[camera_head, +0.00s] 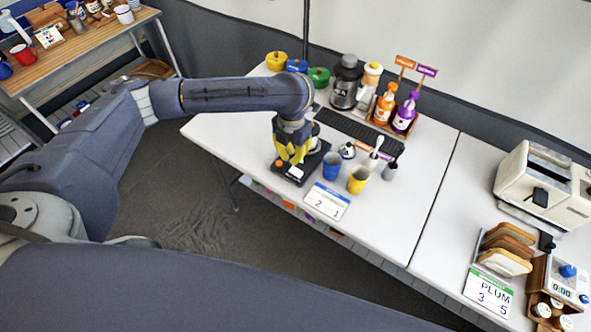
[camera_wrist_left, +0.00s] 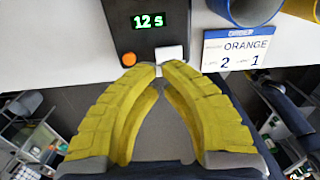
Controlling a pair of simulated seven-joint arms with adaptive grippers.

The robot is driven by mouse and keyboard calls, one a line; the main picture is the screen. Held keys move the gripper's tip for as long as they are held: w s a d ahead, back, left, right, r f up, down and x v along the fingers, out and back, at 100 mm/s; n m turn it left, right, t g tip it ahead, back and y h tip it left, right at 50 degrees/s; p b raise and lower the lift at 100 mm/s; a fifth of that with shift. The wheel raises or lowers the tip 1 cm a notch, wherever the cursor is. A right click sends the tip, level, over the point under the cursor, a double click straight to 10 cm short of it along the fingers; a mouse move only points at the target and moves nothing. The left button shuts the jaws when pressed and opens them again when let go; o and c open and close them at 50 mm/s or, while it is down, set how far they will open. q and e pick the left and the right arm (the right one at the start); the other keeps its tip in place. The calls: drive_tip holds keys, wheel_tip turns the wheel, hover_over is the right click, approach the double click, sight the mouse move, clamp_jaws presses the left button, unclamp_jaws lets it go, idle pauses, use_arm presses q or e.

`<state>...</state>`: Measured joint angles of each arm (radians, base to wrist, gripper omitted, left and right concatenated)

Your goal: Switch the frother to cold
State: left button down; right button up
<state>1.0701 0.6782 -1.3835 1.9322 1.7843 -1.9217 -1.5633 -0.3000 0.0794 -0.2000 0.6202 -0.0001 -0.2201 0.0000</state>
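The frother's black base (camera_head: 297,174) stands near the front edge of the white table. In the left wrist view the base (camera_wrist_left: 145,20) shows a green "12 s" display (camera_wrist_left: 148,21), a round orange button (camera_wrist_left: 129,59) and a small white switch (camera_wrist_left: 170,53). My left gripper (camera_head: 291,160) points down over the base. In the left wrist view its yellow fingertips (camera_wrist_left: 160,68) nearly meet, right at the white switch. I cannot tell whether they touch it. Nothing shows held between them. My right gripper is in neither view.
A blue cup (camera_head: 332,166) and a yellow cup (camera_head: 358,180) stand right of the frother. An order card (camera_head: 327,201) reading "ORANGE 2 1" lies in front of them. Behind are a dark drip mat (camera_head: 350,127), colored tins and bottles. A toaster (camera_head: 541,188) stands far right.

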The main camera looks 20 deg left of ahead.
sight(292, 169)
use_arm(q)
drive_tip(key=shift+r, duration=2.7)
idle(0.5)
